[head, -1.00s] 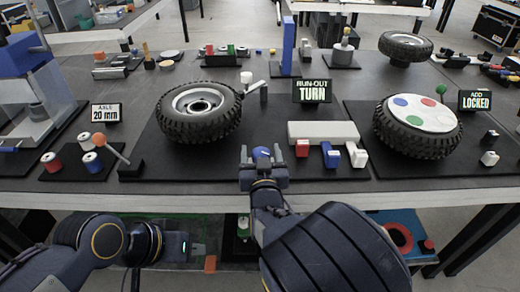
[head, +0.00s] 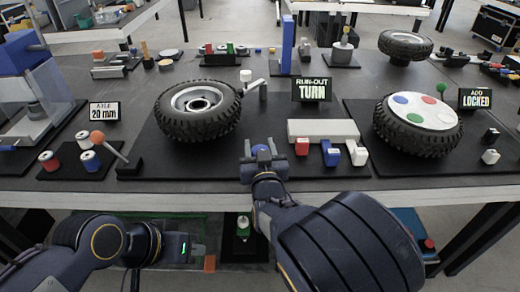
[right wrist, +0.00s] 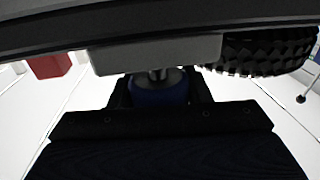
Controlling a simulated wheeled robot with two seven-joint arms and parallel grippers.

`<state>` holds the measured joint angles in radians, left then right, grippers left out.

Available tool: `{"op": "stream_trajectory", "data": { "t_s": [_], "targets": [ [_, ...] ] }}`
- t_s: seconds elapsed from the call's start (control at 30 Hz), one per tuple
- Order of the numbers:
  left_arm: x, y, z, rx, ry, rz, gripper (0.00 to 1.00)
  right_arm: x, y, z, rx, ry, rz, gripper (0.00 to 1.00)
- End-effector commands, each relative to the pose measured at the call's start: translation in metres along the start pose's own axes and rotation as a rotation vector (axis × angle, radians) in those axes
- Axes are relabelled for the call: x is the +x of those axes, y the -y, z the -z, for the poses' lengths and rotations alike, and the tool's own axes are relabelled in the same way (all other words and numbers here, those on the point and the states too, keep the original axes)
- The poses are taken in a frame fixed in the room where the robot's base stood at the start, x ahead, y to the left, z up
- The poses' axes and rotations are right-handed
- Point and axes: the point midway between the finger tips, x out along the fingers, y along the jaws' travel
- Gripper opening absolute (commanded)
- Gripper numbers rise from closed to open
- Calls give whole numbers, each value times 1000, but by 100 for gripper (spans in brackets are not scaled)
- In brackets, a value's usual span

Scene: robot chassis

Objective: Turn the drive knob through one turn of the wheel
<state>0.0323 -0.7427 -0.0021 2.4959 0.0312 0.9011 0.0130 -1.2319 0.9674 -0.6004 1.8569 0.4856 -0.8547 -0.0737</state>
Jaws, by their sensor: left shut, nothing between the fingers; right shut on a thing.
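A blue knob (right wrist: 158,90), which I take for the drive knob, shows between the fingers in the right wrist view. My right gripper (head: 262,149) is shut on it at the front of the black plate, below and right of the left wheel. In the head view the fingers cover most of the knob (head: 263,156). The left wheel (head: 198,110), a black tyre with a pale rim, lies flat on the plate. A display reading RUN-OUT TURN (head: 311,90) stands right of it. My left gripper (head: 183,248) is shut and empty, low in front of the table; its fingertips are hard to see.
A white-topped post (head: 246,76) stands beside the wheel. A grey block (head: 322,131) with red, blue and white pieces in front is right of my right gripper. An orange-tipped lever (head: 97,137) stands at left. A second wheel (head: 418,124) with coloured discs lies at right.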

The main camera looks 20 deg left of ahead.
Motion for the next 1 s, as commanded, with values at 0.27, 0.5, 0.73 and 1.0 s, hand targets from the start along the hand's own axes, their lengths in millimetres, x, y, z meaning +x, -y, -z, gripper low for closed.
{"op": "stream_trajectory", "data": {
  "t_s": [0.27,0.5,0.73,1.0],
  "targets": [
    [43,20,-22,0,1,0,0,0,1,-6,10,-5,204,21],
    [56,26,-29,0,1,0,0,-1,5,-2,5,-4,330,21],
    [56,26,-28,0,0,0,0,-2,6,0,0,-2,350,21],
    [56,26,-28,0,0,0,0,-2,6,0,-1,-3,349,58]
  ]
}}
